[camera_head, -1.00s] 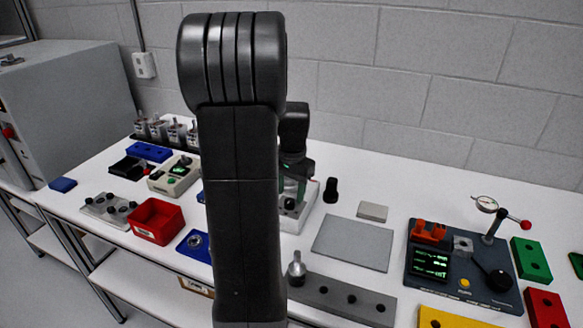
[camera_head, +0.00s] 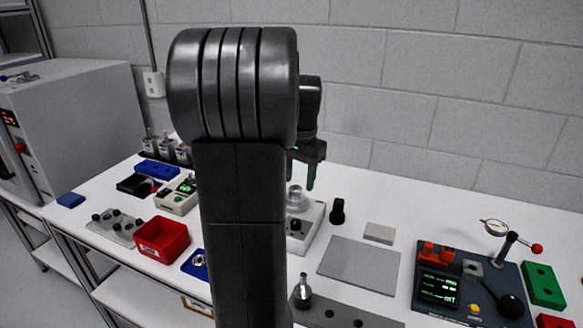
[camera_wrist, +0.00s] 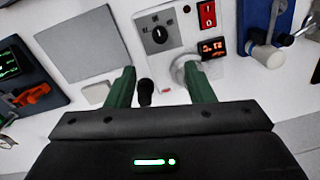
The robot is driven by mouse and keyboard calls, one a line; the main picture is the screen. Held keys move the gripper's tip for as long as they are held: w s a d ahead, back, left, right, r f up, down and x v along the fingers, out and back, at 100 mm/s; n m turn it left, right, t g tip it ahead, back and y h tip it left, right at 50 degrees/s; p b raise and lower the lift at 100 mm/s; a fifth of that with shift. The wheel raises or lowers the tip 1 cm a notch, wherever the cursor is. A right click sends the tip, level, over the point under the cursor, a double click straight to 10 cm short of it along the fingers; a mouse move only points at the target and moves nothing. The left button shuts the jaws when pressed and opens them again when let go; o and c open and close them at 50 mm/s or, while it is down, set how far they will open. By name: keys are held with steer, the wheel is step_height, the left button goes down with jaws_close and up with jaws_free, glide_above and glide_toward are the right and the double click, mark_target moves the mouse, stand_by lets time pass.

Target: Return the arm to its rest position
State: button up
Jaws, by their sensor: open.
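My gripper (camera_head: 302,182) is raised above the table in the head view, behind my own dark arm. Its two green fingers point down, apart and empty. It hangs over a white device (camera_head: 307,236) with a black knob and a clear or metallic round part (camera_head: 297,198) on top. The white device (camera_wrist: 178,52) there shows a dial, a red switch and a red display.
A red bin (camera_head: 161,238) and a grey cabinet (camera_head: 85,125) are at left. A block wall stands behind; the air above the table is clear.

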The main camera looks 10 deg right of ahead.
steer(key=f, duration=1.3)
steer(key=shift+w+a+f, duration=0.2)
steer(key=shift+a+f, duration=0.05)
steer(key=shift+f, duration=0.15)
steer(key=shift+f, duration=0.2)
steer(key=shift+w+r+n, duration=0.1)
steer(key=shift+n, duration=0.4)
steer(key=n, duration=0.4)
steer(key=shift+n, duration=0.3)
steer(key=n+b, duration=0.1)
steer(key=n, duration=0.5)
steer(key=shift+g, duration=0.3)
step_height(320, 180, up, 8)
steer(key=shift+d+r, duration=0.1)
steer(key=shift+d, duration=0.05)
stand_by(0.4)
